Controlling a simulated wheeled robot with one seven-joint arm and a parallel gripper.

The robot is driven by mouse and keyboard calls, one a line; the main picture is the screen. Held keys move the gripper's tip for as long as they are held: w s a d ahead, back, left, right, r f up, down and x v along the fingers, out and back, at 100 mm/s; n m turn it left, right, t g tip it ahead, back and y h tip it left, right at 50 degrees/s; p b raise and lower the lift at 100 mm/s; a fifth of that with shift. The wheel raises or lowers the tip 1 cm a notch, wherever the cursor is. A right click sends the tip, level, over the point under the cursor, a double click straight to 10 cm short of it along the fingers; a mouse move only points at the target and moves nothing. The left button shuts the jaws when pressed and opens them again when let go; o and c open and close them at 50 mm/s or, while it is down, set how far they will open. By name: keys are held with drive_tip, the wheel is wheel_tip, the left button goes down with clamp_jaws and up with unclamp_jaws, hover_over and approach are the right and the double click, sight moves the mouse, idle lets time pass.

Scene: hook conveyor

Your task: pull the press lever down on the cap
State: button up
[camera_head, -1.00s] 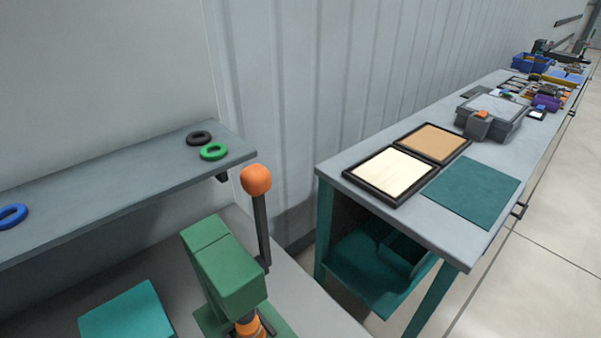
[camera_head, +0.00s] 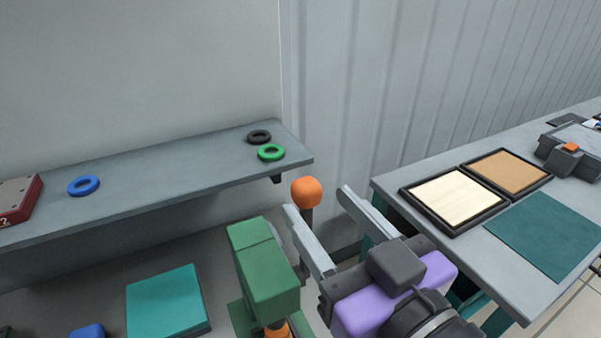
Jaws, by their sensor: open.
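The press (camera_head: 262,272) is a green block standing on the grey bench at the lower middle. Its lever ends in an orange ball knob (camera_head: 306,192), which stands up on a dark rod at the press's right side. An orange part (camera_head: 278,330) shows under the press head at the bottom edge; whether this is the cap I cannot tell. My gripper (camera_head: 315,199) has come in from the lower right, with its two long grey fingers apart. In the picture the knob appears between the fingertips; whether they touch it I cannot tell. The lever's lower part is mostly hidden behind the near finger.
A grey shelf (camera_head: 140,181) behind the press holds a blue ring (camera_head: 84,186), a green ring (camera_head: 271,152) and a black ring (camera_head: 258,136). A teal block (camera_head: 165,300) lies left of the press. A side table (camera_head: 480,257) with framed panels stands at the right.

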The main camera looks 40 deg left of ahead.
sight(300, 181)
drive_tip(key=p+x, duration=0.2)
drive_tip(key=x, duration=0.4)
drive_tip(key=shift+w+a+r, duration=0.1)
drive_tip(key=shift+a, duration=0.2)
drive_tip(key=shift+w+a, duration=0.25)
drive_tip(key=shift+a, duration=0.3)
clamp_jaws()
idle(0.7)
